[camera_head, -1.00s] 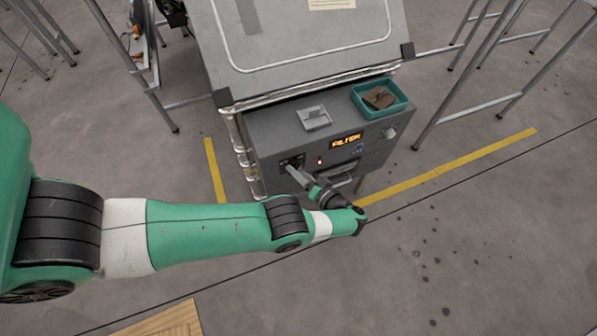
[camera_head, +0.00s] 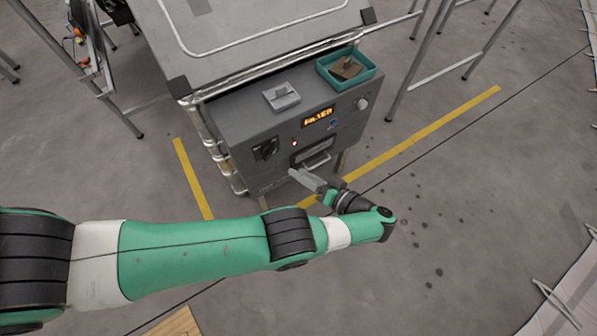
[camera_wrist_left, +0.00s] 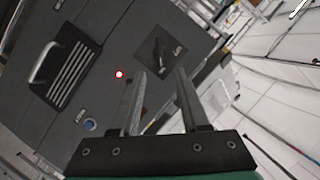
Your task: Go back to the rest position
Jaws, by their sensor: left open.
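My left arm comes in from the left in the head view, and its gripper (camera_head: 305,179) is in front of the lower front of a dark grey machine (camera_head: 228,128). In the left wrist view the two fingers (camera_wrist_left: 158,98) of this gripper stand apart with nothing between them. Beyond the fingertips, a black switch (camera_wrist_left: 163,54) on a dark plate shows on the machine's front, apart from the fingers. This switch also shows in the head view (camera_head: 266,149). My right gripper is in neither view.
The machine has a lit display (camera_head: 319,117), a handle (camera_head: 316,160) and a knob (camera_head: 361,104). A teal tray (camera_head: 327,77) with a brown piece (camera_head: 346,69) and a grey block (camera_head: 281,96) sit on top. Metal frame legs stand either side. Front floor is open.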

